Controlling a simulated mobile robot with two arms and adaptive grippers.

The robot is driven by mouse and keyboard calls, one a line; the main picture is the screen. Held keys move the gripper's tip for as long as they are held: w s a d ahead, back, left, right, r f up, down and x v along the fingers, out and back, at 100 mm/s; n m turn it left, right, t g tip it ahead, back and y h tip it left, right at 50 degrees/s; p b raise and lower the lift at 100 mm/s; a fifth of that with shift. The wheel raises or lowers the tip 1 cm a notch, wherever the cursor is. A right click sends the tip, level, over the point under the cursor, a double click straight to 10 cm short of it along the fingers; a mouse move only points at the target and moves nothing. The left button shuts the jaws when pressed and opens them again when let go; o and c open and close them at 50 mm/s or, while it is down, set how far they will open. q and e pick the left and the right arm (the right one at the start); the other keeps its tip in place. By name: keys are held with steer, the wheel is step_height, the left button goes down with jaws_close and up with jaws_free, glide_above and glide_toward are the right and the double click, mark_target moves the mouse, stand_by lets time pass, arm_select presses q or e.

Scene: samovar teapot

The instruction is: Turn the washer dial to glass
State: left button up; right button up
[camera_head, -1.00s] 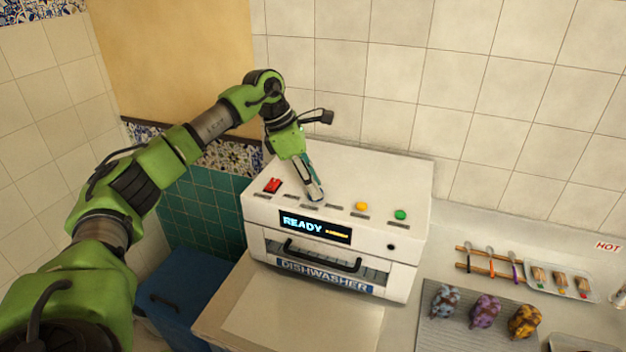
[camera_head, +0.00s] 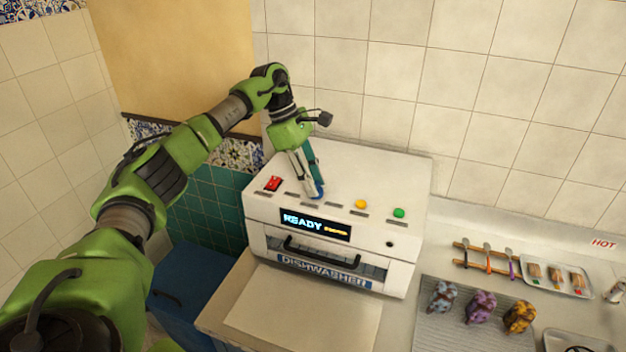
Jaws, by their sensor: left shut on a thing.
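The washer is a white box labelled DISHWASHER (camera_head: 400,185) on the counter, with a lit display (camera_head: 315,224) that reads READY and a smaller yellow word too small to read. My left gripper (camera_head: 318,192) points down onto its top panel, between the red switch and the yellow button. It is shut on the dial (camera_head: 319,195), of which only a bit of blue shows at the fingertips. The dial's pointing and its labels cannot be made out. My right gripper is not in view.
A red switch (camera_head: 272,184), a yellow button (camera_head: 361,204) and a green button (camera_head: 398,212) are on the top panel. A blue bin (camera_head: 190,285) stands below left.

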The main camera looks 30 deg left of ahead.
arm_select(q)
steer(key=shift+r, duration=0.1)
steer(key=o, duration=1.1)
steer(key=v, duration=1.2)
